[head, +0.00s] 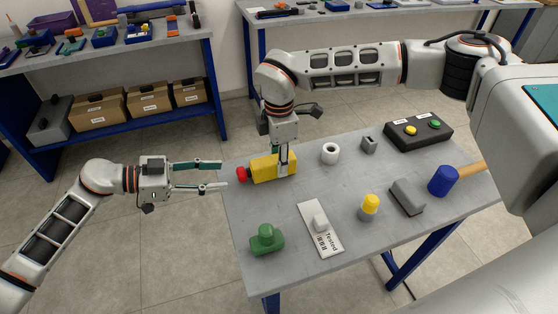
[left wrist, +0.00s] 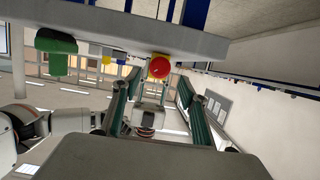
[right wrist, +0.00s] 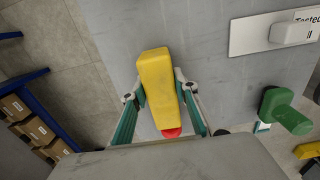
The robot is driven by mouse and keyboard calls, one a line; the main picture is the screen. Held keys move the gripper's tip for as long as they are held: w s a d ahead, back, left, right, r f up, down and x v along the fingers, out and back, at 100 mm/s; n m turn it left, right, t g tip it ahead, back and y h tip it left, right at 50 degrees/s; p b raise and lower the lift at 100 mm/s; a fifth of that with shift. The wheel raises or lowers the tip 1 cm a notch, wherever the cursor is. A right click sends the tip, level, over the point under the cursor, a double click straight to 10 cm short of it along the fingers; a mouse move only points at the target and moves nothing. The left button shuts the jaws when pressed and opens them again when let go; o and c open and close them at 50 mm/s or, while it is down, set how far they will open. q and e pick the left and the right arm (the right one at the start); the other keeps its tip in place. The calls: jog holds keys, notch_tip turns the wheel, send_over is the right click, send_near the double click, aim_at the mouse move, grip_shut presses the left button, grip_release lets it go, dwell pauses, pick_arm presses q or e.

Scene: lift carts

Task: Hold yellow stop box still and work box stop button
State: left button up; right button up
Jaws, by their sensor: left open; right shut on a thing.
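The yellow stop box (head: 262,168) lies near the left end of the grey table, with its red stop button (head: 242,174) facing left. My right gripper (head: 283,168) comes down from above and is shut on the yellow box; the right wrist view shows a finger on each side of the box (right wrist: 159,85). A bit of the red button (right wrist: 171,132) shows at its lower end. My left gripper (head: 222,176) is open and empty, left of the button and apart from it. In the left wrist view the red button (left wrist: 159,67) shows between and beyond the open fingers.
On the table (head: 290,215) are a green part (head: 267,239), a white labelled plate (head: 322,238), a yellow-topped part (head: 370,204), a white ring (head: 330,152), a grey block (head: 407,197), a blue mallet (head: 443,181) and a black button box (head: 418,132). The floor left of the table is clear.

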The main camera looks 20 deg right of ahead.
aim_at(236, 184)
pick_arm(q)
jog(key=shift+x, duration=2.8)
jog(key=c, duration=1)
